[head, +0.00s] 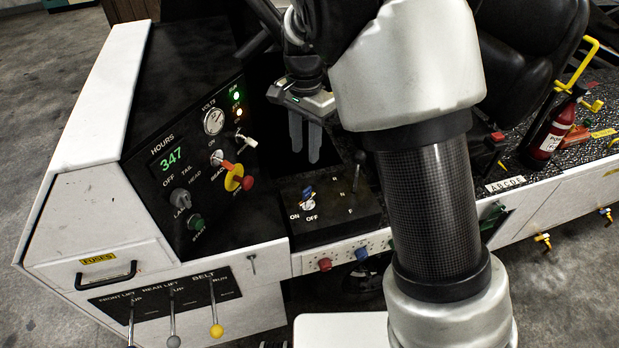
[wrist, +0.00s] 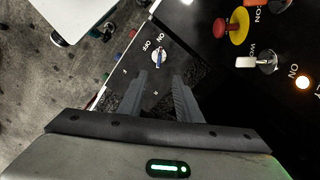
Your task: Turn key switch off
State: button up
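The key switch (head: 308,203) has a blue key in a round metal collar and sits on the small black panel low in the cab. White ON and OFF labels are printed beside it. It also shows in the wrist view (wrist: 159,58), just beyond the fingertips. I cannot tell for sure which label the key is set to. My gripper (head: 305,152) points down above and behind the switch in the head view. In the wrist view my gripper (wrist: 159,82) has its two grey fingers apart, with nothing between them.
A lever (head: 357,170) stands on the same panel, right of the key. The dashboard (head: 170,145) on the left carries knobs, lights and a yellow-and-red button (head: 234,178).

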aim_at(306, 189)
notch_tip(306, 189, down, 17)
jog(key=shift+s+r, duration=0.1)
dwell(0.3)
grip_shut()
